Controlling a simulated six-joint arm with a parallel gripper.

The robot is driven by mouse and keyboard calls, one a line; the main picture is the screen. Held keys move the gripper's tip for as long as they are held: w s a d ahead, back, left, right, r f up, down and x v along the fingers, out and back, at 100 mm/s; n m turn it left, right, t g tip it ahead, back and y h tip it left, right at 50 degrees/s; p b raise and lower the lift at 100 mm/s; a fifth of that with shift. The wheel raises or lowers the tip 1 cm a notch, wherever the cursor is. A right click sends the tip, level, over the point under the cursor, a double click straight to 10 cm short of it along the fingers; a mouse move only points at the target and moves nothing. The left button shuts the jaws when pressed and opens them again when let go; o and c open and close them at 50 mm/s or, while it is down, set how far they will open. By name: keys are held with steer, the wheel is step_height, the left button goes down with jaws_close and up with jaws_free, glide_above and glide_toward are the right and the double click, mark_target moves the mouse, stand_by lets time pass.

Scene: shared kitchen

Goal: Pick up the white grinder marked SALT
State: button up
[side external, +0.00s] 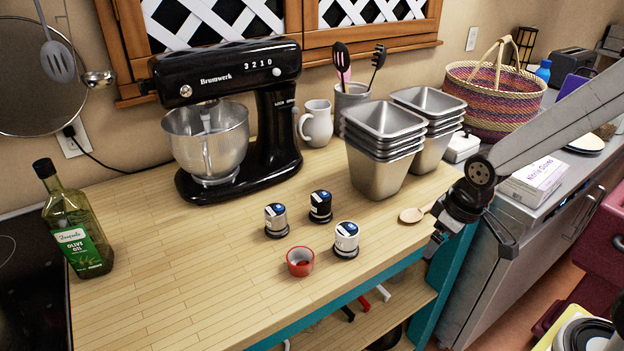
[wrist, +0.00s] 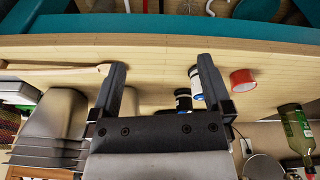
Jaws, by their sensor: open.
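A white grinder (side external: 346,238) with a dark base and a blue mark on top stands upright on the wooden counter. Its lettering is too small to read. A black grinder (side external: 320,206) and a silver-grey grinder (side external: 275,219) stand upright behind and left of it. My gripper is right of all three, apart from them, at the counter's front right edge. In the upside-down wrist view, my gripper (wrist: 162,65) is open with nothing between its fingers. There the white grinder (wrist: 196,80) shows beyond the right finger, partly hidden, with the black grinder (wrist: 183,99) beside it.
A small red cup (side external: 300,261) sits close in front of the white grinder. A wooden spoon (side external: 413,215) lies near my gripper. Stacked metal pans (side external: 380,165) and a black mixer (side external: 285,120) stand behind. An olive oil bottle (side external: 77,225) stands left. The front left counter is clear.

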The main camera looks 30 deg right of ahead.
mark_target(348, 227)
steer(key=w+a+n, duration=0.2)
steer(key=w+n, duration=0.2)
steer(key=n, duration=0.3)
steer(key=w+a+n+g, duration=0.1)
steer(key=w+a+n, duration=0.2)
steer(key=w+n, duration=0.2)
steer(key=w+a+n+g, duration=0.1)
steer(key=w+a+n, duration=0.2)
steer(key=n, duration=0.6)
steer(key=shift+w+n, duration=0.4)
steer(key=shift+w, duration=0.55)
steer(key=n, duration=0.1)
steer(key=w+a+n, duration=0.1)
steer(key=n, duration=0.1)
steer(key=shift+w+a+f, duration=0.15)
steer(key=shift+w+a, duration=0.1)
steer(key=shift+f, duration=0.1)
steer(key=shift+f, duration=1.25)
steer(key=shift+f, duration=0.1)
steer(key=shift+f, duration=2.5)
